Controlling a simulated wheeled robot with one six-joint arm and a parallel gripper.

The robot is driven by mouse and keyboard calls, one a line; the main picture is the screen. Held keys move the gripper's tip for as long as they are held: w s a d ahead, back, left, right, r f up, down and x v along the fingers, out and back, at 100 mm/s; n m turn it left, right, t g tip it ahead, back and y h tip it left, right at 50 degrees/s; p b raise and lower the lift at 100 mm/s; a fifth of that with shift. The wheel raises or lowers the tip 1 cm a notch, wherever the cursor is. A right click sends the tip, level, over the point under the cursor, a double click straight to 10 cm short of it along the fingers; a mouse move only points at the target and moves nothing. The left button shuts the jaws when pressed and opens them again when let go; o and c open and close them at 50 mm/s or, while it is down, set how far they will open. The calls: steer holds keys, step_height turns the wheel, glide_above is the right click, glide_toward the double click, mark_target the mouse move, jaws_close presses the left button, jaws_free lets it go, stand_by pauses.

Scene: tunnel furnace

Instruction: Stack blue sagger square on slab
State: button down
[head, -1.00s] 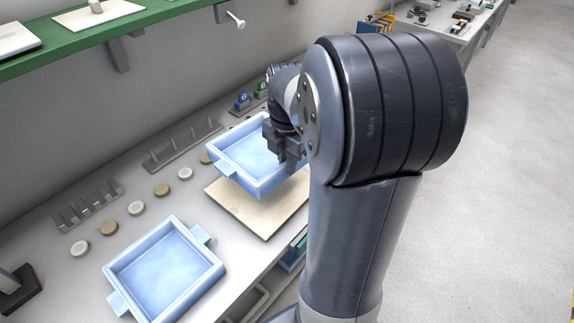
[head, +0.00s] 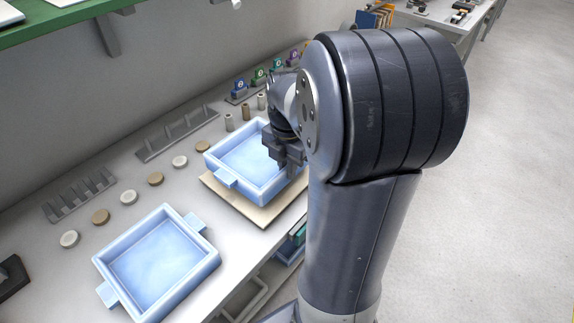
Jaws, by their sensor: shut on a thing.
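A blue sagger (head: 247,155), a shallow open tray with side lugs, is over the cream slab (head: 232,204) on the bench. It looks roughly lined up with the slab; I cannot tell whether it rests on it or hangs just above. My gripper (head: 284,163) is shut on the sagger at its right side, and my arm hides part of that side and of the slab's right end. A second blue sagger (head: 158,262) stands on the bench at the front left, apart from the slab.
Several small round discs (head: 155,179) lie in a row behind the saggers. Slotted grey racks (head: 178,132) stand along the wall, with short cylinders (head: 230,122) and coloured tags (head: 259,77) farther right. A green shelf (head: 62,22) overhangs at upper left.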

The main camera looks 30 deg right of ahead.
stand_by(0.6)
steer(key=shift+f+b, duration=0.85)
steer(key=shift+f, duration=0.5)
steer(key=shift+f, duration=0.35)
steer(key=c, duration=1.3)
jaws_free()
steer(key=shift+f, duration=0.1)
steer(key=shift+c, duration=0.2)
step_height(320, 180, up, 11)
